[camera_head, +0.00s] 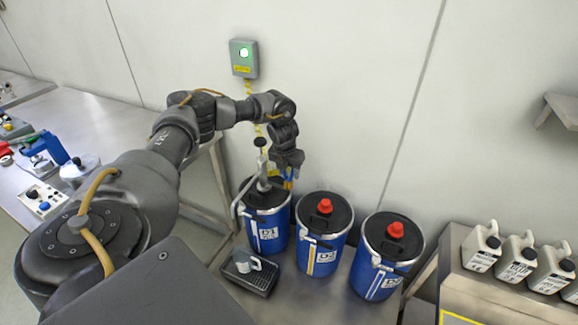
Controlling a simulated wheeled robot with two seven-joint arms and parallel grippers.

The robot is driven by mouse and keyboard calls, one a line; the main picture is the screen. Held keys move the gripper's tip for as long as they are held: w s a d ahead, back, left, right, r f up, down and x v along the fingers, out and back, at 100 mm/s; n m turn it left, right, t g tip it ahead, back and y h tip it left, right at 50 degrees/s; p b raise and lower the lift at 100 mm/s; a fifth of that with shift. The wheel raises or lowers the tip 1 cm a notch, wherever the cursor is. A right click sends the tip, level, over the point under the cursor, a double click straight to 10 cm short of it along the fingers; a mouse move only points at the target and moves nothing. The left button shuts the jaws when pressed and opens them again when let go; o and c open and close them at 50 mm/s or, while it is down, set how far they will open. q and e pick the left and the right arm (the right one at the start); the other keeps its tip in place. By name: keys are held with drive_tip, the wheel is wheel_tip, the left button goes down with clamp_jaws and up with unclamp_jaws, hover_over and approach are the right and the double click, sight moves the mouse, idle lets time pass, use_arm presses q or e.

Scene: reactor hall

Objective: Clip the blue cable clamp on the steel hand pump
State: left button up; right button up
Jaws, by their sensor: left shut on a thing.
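The steel hand pump (263,172) stands upright in the lid of the leftmost blue drum (268,232), with a dark knob on top and a grey hose at its left. My left gripper (288,166) points down just right of the pump, above the drum's right rim. It is shut on the blue cable clamp (289,183), which shows only as a small blue and orange piece below the fingers. I cannot tell whether the clamp touches the pump. My right gripper is not in view.
A grey wall box (244,58) shows a lit green lamp; a yellow-black cable (258,129) hangs from it behind my arm. Two blue drums with red caps (325,206) (396,230) stand close on the right. A black tray (249,274) holds a grey jug. White canisters (516,257) stand far right.

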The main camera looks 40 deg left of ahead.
use_arm(q)
drive_tip(key=o, duration=0.8)
drive_tip(key=shift+o, duration=0.2)
drive_tip(key=shift+r, duration=0.1)
wheel_tip(320, 180, up, 10)
drive_tip(key=s+b, duration=0.1)
drive_tip(key=s, duration=0.1)
drive_tip(key=shift+d+r, duration=0.25)
drive_tip(key=shift+d, duration=0.05)
drive_tip(key=shift+f, duration=0.1)
